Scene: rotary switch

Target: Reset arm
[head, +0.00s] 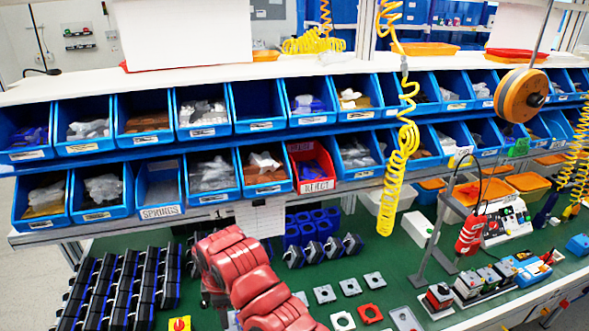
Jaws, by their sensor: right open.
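My right arm, red and jointed, comes in from the bottom centre and reaches over the green bench top (400,262). My right gripper (213,299) points down at the arm's far end. It is small and partly hidden by the arm; it is open, and I see nothing held in it. A yellow piece with a red knob (180,324), like a rotary switch, lies at the bottom edge, left of the gripper and apart from it. My left gripper is not in view.
Rows of black-and-blue parts (120,285) fill the bench left of my arm. Small square plates (349,286) lie to its right. A stand with a hanging red tool (470,235) is further right. Blue bins (88,124) line the back; a red reject bin (312,167) is among them.

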